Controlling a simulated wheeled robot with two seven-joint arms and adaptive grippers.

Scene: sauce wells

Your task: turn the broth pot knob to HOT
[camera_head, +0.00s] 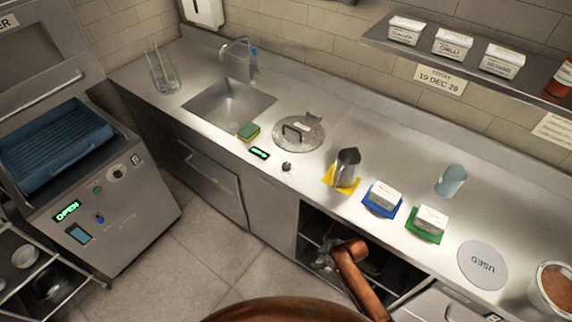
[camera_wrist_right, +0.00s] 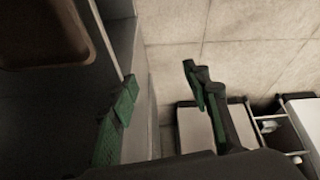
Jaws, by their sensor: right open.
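The broth pot (camera_head: 298,132) is sunk in the steel counter, with a round metal lid and a dark handle on it. Its small dark knob (camera_head: 286,166) sits on the counter in front of the pot; I cannot read its setting. A small green-lit display (camera_head: 259,153) is left of the knob, its text too small to read. My right gripper (camera_head: 325,262) is low in front of the counter, beside the open shelf and well below the knob. In the right wrist view my right gripper (camera_wrist_right: 160,105) has its green-padded fingers apart with nothing between them. My left gripper is out of view.
A green sponge (camera_head: 249,132) lies by the sink (camera_head: 228,103), left of the pot. Right of the knob stand a metal jug (camera_head: 347,166) on a yellow mat, and white tubs on a blue mat (camera_head: 368,201) and a green mat (camera_head: 413,228). The open shelf (camera_head: 308,246) is under the counter.

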